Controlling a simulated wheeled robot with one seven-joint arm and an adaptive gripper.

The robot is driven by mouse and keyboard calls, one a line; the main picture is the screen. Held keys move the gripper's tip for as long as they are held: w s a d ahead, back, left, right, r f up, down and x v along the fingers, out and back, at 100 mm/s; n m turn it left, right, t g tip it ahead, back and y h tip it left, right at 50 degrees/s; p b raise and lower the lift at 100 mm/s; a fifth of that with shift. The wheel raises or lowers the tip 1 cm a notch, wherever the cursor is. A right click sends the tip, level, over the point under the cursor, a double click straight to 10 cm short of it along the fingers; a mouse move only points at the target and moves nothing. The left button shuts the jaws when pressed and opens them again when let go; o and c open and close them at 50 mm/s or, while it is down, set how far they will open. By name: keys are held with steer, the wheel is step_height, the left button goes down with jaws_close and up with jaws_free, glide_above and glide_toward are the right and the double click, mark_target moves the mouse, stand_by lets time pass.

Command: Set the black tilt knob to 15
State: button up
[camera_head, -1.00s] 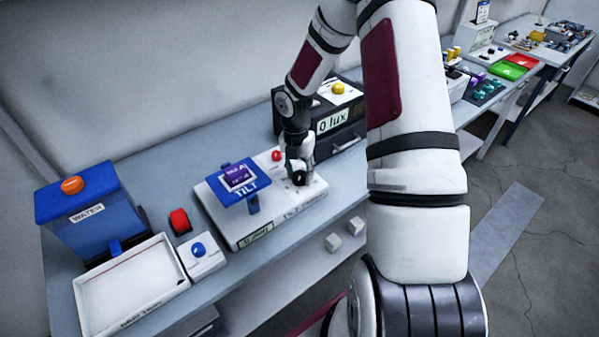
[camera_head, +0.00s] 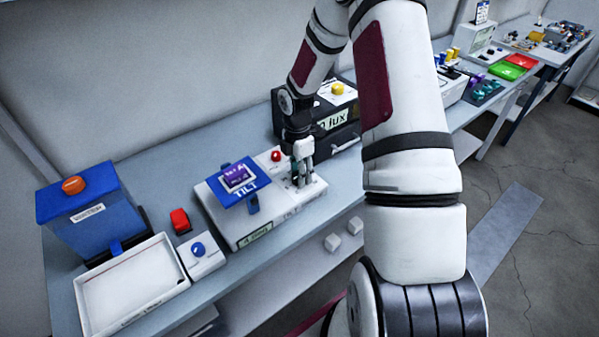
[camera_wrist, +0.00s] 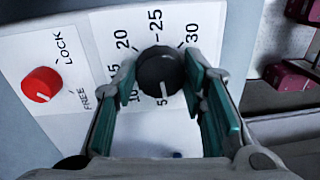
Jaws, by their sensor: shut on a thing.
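The black tilt knob (camera_wrist: 158,72) is in the upper middle of the wrist view, on a white dial plate with printed numbers. Its white pointer line faces down, close to the 5. The 20, 25 and 30 are clear; the left finger partly covers the numbers on that side. My gripper (camera_wrist: 161,82) is shut on the knob, one teal finger on each side. In the head view my gripper (camera_head: 300,181) points down at the right end of the white tilt station (camera_head: 229,221), and it hides the knob. The station's blue tilting plate (camera_head: 226,199) is marked TILT.
A red knob (camera_wrist: 40,84) marked LOCK and FREE sits left of the dial, its white mark towards FREE. A black lux box (camera_head: 288,113) stands close behind my gripper. A blue water box (camera_head: 80,207), white tray (camera_head: 131,283) and blue button (camera_head: 198,249) are left.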

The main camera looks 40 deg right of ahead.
steer(key=m, duration=0.4)
steer(key=shift+m, duration=0.4)
steer(key=m, duration=0.5)
steer(key=shift+y, duration=0.3)
steer(key=m, duration=0.4)
steer(key=shift+m, duration=0.4)
steer(key=shift+s+m+t+b, duration=0.1)
steer(key=shift+m+t+b, duration=0.25)
steer(key=shift+m, duration=1.95)
steer(key=o, duration=1.2)
